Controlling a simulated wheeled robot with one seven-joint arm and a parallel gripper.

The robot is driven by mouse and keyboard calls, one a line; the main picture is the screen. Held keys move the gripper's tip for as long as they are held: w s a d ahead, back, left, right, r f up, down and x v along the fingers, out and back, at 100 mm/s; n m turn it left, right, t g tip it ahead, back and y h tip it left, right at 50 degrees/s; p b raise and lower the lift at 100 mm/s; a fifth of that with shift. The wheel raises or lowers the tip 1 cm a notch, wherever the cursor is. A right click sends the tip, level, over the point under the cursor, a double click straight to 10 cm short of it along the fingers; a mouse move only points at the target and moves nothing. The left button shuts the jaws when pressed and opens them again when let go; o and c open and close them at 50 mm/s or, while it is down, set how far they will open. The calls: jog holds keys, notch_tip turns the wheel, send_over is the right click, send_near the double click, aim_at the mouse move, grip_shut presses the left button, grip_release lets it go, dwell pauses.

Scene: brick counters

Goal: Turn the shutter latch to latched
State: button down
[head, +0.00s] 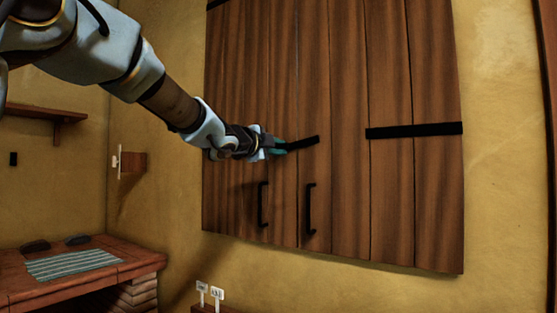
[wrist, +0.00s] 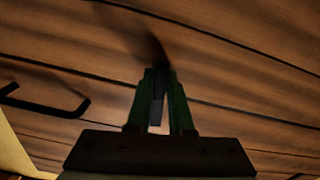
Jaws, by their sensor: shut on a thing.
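The dark wooden shutter (head: 350,90) hangs on the yellow wall with its two leaves closed. The shutter latch (head: 304,143) is a short black bar on the boards above the two handles. It lies nearly level, its right end slightly higher, and appears to reach across the middle seam. My gripper (head: 278,147) is at the bar's left end, its fingers shut on it. In the wrist view, the black latch (wrist: 157,110) shows between the two green fingers of my gripper (wrist: 162,100). The fingers hide the latch's left end and pivot in the head view.
Two black vertical handles, left (head: 263,205) and right (head: 309,209), stick out below the latch. A black hinge strap (head: 413,130) lies on the right leaf. A brick counter (head: 140,262) with a striped cloth (head: 73,263) stands at lower left. Small white tags (head: 217,293) stand below the shutter.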

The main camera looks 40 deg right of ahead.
jog(key=shift+m+b, duration=1.15)
jog(key=shift+m, duration=0.75)
jog(key=c, duration=0.8)
grip_release()
jog(key=shift+o, duration=0.2)
jog(key=b+v, duration=0.1)
jog(key=v, duration=0.9)
jog(key=shift+a, duration=0.35)
jog(key=shift+s, duration=0.1)
